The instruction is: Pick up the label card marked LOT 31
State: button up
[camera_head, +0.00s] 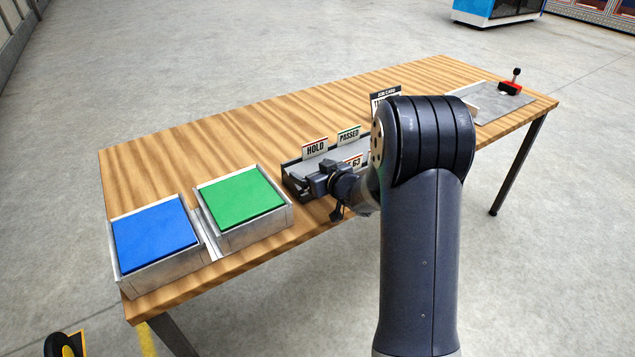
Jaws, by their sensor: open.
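A dark card rack (290,182) stands on the wooden table near its front edge. It holds a card marked HOLD (315,148), a card marked PASSED (349,135) and a partly hidden card (356,161) whose marking seems to end in 63. No card that reads LOT 31 can be made out; my arm covers the right part of the rack. My gripper (337,208) is open at the rack's front side, small and partly hidden by my own wrist. I see nothing between its fingers, and cannot tell its exact distance from the rack.
A blue pad (155,235) and a green pad (240,200) sit in metal trays at the table's left end. A job card board (386,97) stands behind my arm. A metal plate with a red clamp (511,87) is at the right end. The back of the table (250,120) is clear.

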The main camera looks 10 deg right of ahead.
jog(key=shift+c, duration=0.5)
jog(key=c, duration=0.6)
jog(key=shift+r, duration=0.15)
jog(key=shift+c, duration=0.2)
